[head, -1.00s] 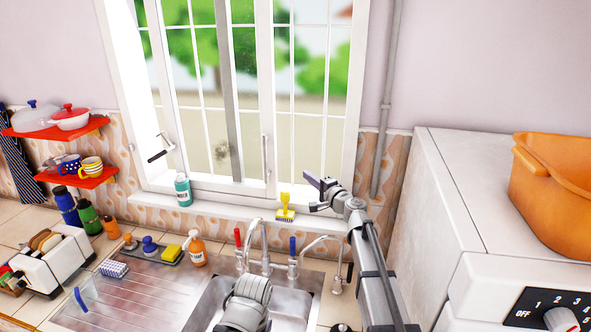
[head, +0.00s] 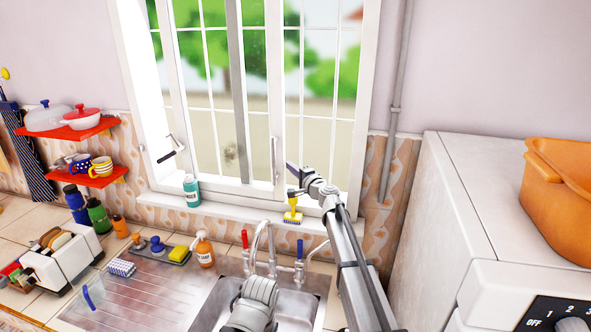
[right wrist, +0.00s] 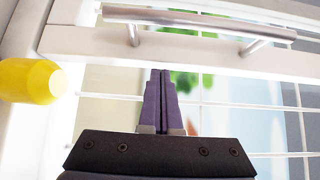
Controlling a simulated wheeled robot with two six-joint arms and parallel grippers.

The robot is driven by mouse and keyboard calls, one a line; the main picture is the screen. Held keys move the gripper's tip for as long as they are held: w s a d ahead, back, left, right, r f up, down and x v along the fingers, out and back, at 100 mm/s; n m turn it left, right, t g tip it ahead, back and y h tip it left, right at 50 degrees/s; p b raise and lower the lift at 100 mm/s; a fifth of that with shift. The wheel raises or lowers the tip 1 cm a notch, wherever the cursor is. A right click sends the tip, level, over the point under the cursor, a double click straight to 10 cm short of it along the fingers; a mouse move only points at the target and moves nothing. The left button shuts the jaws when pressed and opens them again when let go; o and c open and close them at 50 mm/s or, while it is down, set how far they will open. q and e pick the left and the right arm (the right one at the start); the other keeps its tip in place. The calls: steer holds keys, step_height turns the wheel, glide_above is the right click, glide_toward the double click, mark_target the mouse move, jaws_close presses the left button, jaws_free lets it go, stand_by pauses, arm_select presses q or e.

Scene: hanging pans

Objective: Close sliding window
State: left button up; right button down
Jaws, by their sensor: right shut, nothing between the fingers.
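The white sliding window sash (head: 275,110) carries a slim vertical handle (head: 274,160) on its right-hand stile. A strip of outdoors shows between the sash's left stile and the left frame. My right gripper (head: 292,170) is just right of the handle and low in front of the panes, its dark purple fingers closed and empty. In the right wrist view, the closed fingers (right wrist: 160,78) point at the glass. The handle bar (right wrist: 190,20) runs across the top there, apart from the fingertips in the picture. My left gripper is out of view.
A yellow brush (head: 292,214) stands on the sill right below my right gripper; its handle shows in the right wrist view (right wrist: 30,80). A green bottle (head: 191,190) stands on the sill at left. Taps (head: 265,245) rise in front. A white cooker (head: 445,190) stands at right.

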mark_target(248, 161)
steer(key=w+a, duration=0.1)
steer(key=a, duration=0.4)
steer(key=w+a, duration=0.2)
steer(key=a, duration=0.3)
steer(key=w+a, duration=0.1)
steer(key=a, duration=0.4)
steer(key=shift+w, duration=0.4)
steer(key=shift+a, duration=0.1)
steer(key=shift+s, duration=0.1)
